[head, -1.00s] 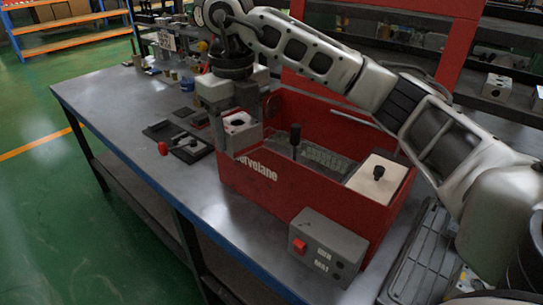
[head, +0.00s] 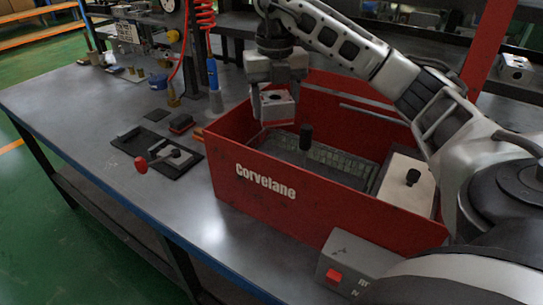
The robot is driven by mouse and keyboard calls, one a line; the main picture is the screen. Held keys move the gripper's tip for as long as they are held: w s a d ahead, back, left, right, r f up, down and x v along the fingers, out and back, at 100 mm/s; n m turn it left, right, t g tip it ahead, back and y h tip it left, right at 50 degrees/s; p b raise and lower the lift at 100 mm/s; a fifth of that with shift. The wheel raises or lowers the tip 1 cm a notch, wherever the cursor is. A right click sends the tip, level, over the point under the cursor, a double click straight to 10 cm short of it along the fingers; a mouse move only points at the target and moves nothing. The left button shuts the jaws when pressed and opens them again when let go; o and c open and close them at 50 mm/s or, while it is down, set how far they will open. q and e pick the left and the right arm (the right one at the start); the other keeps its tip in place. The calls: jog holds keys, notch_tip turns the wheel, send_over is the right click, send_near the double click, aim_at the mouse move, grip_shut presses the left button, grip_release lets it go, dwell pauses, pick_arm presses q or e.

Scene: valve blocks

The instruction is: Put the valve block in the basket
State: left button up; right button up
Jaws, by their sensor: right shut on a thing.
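A light grey valve block (head: 277,107) with a dark round hole on top is held between the fingers of my right gripper (head: 278,98), which points down from the arm at the right. The gripper is shut on the block. The basket is a red open box (head: 262,193) marked "Corvelane" on the bench. The block hangs over the basket's back left part, about level with the rim. I cannot tell how far above the floor it is. My left gripper is not in view.
Inside the basket are a dark upright knob (head: 306,137), a greenish gridded floor (head: 345,162) and a pale block with a black knob (head: 407,185). A grey switch box (head: 345,262) stands in front. A toggle clamp (head: 168,156) lies to the left. The bench's front left is clear.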

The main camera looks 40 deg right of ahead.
notch_tip(320, 180, down, 12)
jog(key=shift+r, duration=0.2)
jog(key=shift+f, duration=0.1)
jog(key=shift+f, duration=0.15)
jog(key=o, duration=1.3)
notch_tip(320, 180, up, 12)
jog(key=shift+r+p, duration=0.25)
jog(key=shift+p, duration=0.05)
